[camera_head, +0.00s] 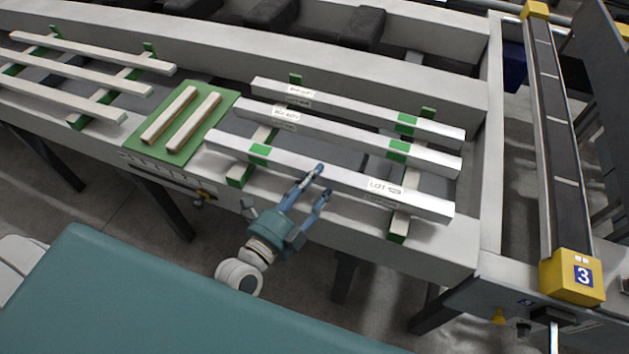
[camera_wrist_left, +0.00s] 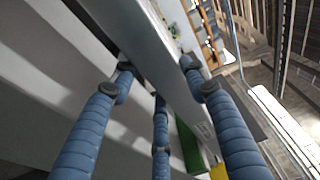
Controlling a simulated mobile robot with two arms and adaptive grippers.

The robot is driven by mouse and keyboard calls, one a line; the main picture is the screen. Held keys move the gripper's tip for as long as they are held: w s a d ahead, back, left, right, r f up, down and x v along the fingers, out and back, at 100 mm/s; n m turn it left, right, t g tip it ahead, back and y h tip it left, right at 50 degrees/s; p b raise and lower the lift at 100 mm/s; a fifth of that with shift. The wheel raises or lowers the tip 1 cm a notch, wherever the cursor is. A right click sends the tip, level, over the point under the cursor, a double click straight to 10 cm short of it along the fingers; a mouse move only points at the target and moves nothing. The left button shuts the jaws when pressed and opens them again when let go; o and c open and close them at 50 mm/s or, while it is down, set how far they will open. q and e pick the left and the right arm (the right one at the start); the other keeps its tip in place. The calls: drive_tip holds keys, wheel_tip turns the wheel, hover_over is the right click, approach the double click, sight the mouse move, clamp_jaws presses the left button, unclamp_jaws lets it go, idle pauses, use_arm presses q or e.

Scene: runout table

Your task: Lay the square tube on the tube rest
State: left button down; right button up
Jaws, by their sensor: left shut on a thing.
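The nearest long, pale square tube (camera_head: 330,178), with a green band and a LOT label, lies across two crossbars with green ends. These look like the tube rest (camera_head: 398,226); I cannot tell whether the tube touches them. My left gripper (camera_head: 321,182) reaches its near side at mid-length and is shut on it. In the left wrist view, the tube (camera_wrist_left: 168,62) runs between the blue fingers of the gripper (camera_wrist_left: 158,72). The fingers' far sides are partly hidden. My right gripper is not in view.
Two similar tubes (camera_head: 350,138) lie parallel behind. A green mat (camera_head: 215,88) with two short bars is left of them, and another rack of pale tubes (camera_head: 80,68) lies beyond. A yellow-ended roller track (camera_head: 573,277) stands at the right.

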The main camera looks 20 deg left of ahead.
use_arm(q)
drive_tip(key=shift+f, duration=0.1)
drive_tip(key=c, duration=0.9)
unclamp_jaws()
drive_tip(key=shift+s+f, duration=0.1)
drive_tip(key=shift+f, duration=0.15)
drive_tip(key=v, duration=1.1)
drive_tip(key=shift+s+r, duration=0.2)
drive_tip(key=shift+s, duration=0.2)
drive_tip(key=o, duration=0.8)
